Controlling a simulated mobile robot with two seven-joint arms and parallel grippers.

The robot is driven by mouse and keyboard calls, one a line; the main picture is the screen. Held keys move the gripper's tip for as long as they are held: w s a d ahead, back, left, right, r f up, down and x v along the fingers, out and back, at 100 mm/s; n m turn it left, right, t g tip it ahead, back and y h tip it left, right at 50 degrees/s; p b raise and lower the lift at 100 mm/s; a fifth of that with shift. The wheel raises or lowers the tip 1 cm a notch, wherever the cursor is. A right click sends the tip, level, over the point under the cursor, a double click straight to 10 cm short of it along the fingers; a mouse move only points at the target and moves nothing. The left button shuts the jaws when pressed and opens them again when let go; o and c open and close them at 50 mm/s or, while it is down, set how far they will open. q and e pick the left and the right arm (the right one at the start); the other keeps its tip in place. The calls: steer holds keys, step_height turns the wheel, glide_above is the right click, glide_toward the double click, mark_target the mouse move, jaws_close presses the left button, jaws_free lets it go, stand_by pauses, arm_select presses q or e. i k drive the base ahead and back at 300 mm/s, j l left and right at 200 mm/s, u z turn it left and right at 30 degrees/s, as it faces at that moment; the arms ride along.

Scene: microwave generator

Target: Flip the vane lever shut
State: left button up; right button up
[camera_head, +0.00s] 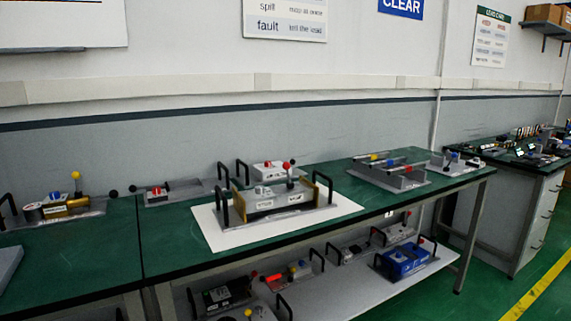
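A grey device (270,198) with brass-coloured end plates and black handles stands on a white board (218,236) in the middle of the green bench. Another lever with a yellow ball knob (76,176) stands on a brass-bodied unit (68,204) at the left. The labels are too small to read, so I cannot tell which one is the vane lever or whether it is open or shut. Neither of my grippers is in view.
A unit with a red knob (156,190) and a grey unit with bars (390,175) stand on the same green bench (170,262). Several units, one of them blue (405,260), sit on the lower shelf (345,293). The bench front is mostly clear.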

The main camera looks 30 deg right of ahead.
mark_target(287, 165)
steer(key=l+u, duration=0.1)
steer(key=l, duration=0.55)
steer(key=l+u, duration=0.1)
steer(key=l, duration=0.55)
steer(key=l+u, duration=0.1)
steer(key=l, duration=0.6)
steer(key=k+l+u, duration=0.15)
steer(key=l, duration=0.5)
steer(key=l+u, duration=0.1)
steer(key=l, duration=0.55)
